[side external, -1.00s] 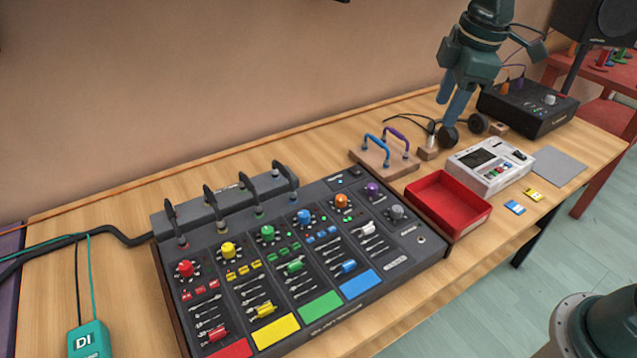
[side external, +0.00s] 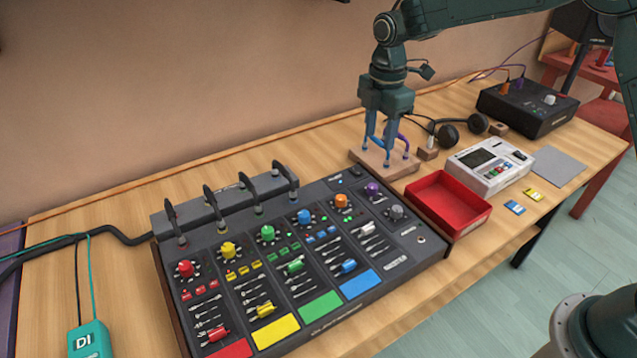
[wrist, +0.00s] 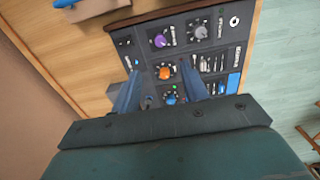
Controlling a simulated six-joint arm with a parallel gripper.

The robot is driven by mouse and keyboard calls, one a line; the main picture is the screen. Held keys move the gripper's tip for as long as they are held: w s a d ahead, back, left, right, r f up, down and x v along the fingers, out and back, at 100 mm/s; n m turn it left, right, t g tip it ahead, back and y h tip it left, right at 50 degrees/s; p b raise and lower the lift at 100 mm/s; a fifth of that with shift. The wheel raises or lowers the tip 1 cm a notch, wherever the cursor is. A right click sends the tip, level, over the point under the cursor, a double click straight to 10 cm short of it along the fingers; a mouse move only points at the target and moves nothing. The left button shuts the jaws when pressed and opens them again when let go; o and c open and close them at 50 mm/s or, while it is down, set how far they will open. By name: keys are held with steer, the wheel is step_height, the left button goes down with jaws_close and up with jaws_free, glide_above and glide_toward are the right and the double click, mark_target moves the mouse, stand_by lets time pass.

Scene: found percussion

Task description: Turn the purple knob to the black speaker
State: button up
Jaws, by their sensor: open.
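The purple knob (side external: 373,188) stands at the top right of the black mixer (side external: 408,262), right of the orange knob (side external: 341,201). In the wrist view the purple knob (wrist: 161,41) lies just beyond the fingertips, with the orange knob (wrist: 164,72) between the fingers. The black speaker (side external: 574,28) is at the far upper right, partly hidden by my arm. My gripper (side external: 379,147) is open and empty, pointing down. In the side view it overlaps the wooden handle block behind the mixer; the wrist view (wrist: 160,70) looks over the mixer. The purple knob's pointer direction is too small to tell.
The wooden block (side external: 400,167) carries blue and purple handles. Headphones (side external: 447,136), a red tray (side external: 470,218), a white device (side external: 478,172) and a black box (side external: 528,112) stand to the right.

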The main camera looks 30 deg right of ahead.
mark_target(373, 186)
steer(key=shift+f, duration=0.15)
step_height(373, 186, down, 14)
steer(key=shift+r, duration=0.25)
stand_by(0.5)
jaws_close()
